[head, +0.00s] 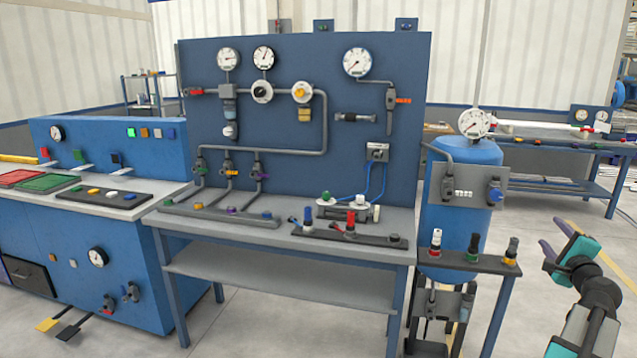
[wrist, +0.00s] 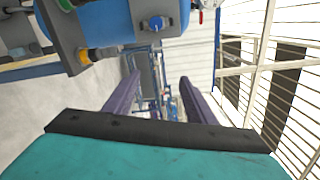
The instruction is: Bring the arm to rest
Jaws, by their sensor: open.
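My gripper (head: 549,243) is at the right of the head view, with purple fingers and a teal body. It hangs in free air to the right of the blue tank (head: 462,215). In the wrist view the two fingers of my gripper (wrist: 155,95) stand apart with nothing between them.
A small stand (head: 462,263) holding several fittings is left of my gripper. The workbench (head: 290,235) with gauges and pipes fills the middle. A blue console (head: 85,255) is at the left. A back table (head: 560,145) stands behind. The floor (head: 550,215) around my gripper looks clear.

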